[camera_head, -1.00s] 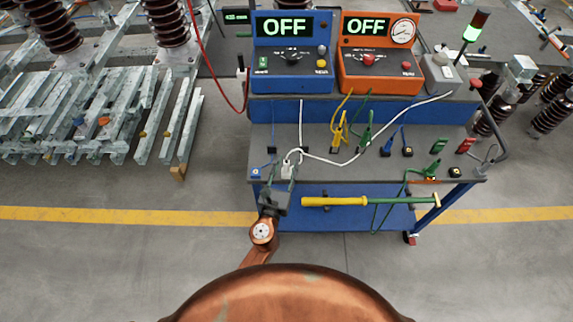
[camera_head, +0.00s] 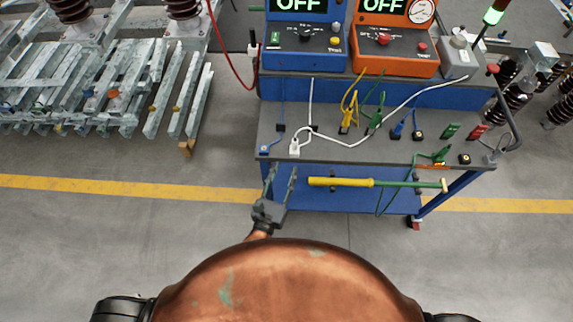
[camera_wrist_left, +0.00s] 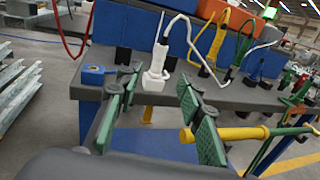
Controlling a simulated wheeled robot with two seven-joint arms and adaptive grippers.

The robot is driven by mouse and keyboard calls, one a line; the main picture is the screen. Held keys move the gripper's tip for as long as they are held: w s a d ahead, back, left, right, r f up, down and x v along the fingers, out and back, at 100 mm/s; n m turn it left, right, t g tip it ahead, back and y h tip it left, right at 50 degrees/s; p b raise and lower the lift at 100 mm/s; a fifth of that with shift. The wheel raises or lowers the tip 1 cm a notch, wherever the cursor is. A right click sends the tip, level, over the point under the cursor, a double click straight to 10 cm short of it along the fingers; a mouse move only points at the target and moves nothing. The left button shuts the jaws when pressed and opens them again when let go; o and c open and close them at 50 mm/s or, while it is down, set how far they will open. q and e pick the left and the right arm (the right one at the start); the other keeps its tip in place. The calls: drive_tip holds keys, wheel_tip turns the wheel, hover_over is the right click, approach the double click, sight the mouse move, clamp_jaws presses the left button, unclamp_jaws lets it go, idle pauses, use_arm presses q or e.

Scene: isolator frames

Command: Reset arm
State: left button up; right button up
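My left gripper (camera_head: 281,184) is in front of the blue test cart's near edge, its fingers apart with nothing between them. In the left wrist view its green-padded fingers (camera_wrist_left: 160,106) stand open, with a white plug (camera_wrist_left: 156,72) seen beyond them on the cart top. The white plug (camera_head: 294,146) sits at the cart top's front left, with a white cable attached, apart from the gripper. My right gripper is not in view.
The cart (camera_head: 262,135) carries a blue OFF unit (camera_head: 305,42), an orange OFF unit (camera_head: 393,50) and several coloured clips. A yellow-and-green rod (camera_head: 340,182) lies along its front. Metal bars (camera_head: 110,90) lie at left. The floor in front is open.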

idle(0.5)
